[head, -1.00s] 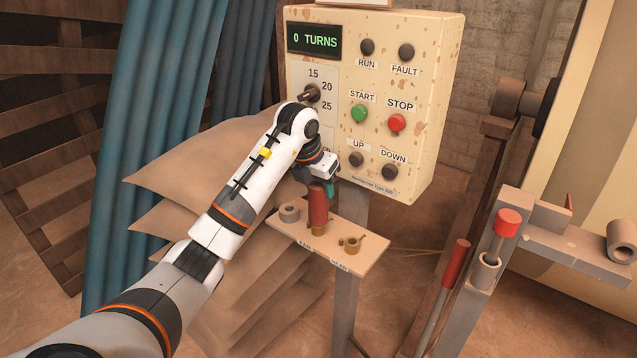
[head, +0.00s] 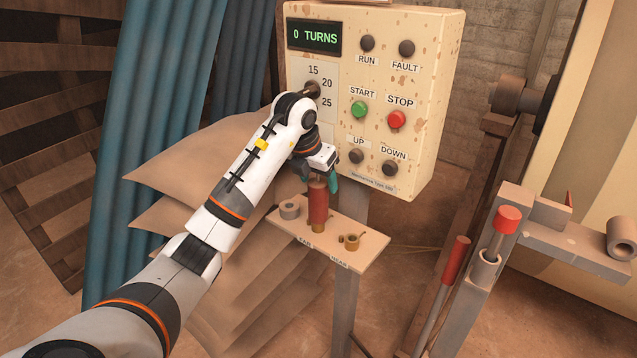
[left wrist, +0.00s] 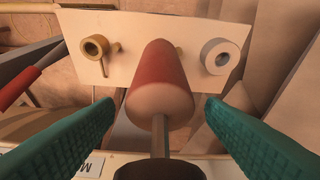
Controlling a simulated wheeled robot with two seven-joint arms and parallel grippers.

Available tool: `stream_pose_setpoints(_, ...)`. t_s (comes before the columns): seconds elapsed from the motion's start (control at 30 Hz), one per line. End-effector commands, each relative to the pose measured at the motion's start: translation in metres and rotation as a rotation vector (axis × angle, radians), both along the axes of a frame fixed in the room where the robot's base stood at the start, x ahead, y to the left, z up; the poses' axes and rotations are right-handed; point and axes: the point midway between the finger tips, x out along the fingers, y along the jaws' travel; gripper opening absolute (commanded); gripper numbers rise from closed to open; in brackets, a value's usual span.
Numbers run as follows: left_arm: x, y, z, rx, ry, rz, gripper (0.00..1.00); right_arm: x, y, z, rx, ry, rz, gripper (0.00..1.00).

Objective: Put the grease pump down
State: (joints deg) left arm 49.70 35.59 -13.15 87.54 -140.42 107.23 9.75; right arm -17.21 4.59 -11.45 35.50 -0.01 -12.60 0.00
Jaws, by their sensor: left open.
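The grease pump (head: 318,203) is a red cylinder with a metal rod and a dark knob. It stands upright on the small shelf (head: 362,252), between a grey ring and a brass fitting. In the left wrist view the pump (left wrist: 160,85) fills the middle, with its rod pointing toward me. My left gripper (head: 318,177) is just above the pump's top. Its teal fingers (left wrist: 160,122) are spread on either side of the rod, with a gap on each side. My right gripper is not in view.
The grey ring (head: 289,210) and the brass fitting (head: 351,242) sit on the shelf. The control panel (head: 436,100) stands behind it. Red-handled levers (head: 455,263) stand to the right. Stacked sheets (head: 165,212) hang behind my arm.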

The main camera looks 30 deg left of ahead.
Motion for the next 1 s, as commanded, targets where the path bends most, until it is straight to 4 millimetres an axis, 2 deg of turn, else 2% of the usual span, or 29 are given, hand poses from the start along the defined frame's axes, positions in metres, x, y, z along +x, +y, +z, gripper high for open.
stream_pose_setpoints(0.23, -0.021, 0.001, 0.053, 0.005, -0.006, 0.001, 0.65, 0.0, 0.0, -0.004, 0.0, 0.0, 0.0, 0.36)
stream_pose_setpoints(0.43, -0.034, 0.001, 0.085, 0.005, -0.004, 0.0, 0.65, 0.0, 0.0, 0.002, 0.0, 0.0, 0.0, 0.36)
stream_pose_setpoints(0.6, -0.039, 0.001, 0.096, 0.003, 0.0, 0.0, 0.65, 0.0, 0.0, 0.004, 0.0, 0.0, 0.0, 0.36)
stream_pose_setpoints(1.0, -0.04, 0.0, 0.096, 0.001, 0.0, -0.001, 0.65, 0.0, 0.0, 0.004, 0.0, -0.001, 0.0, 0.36)
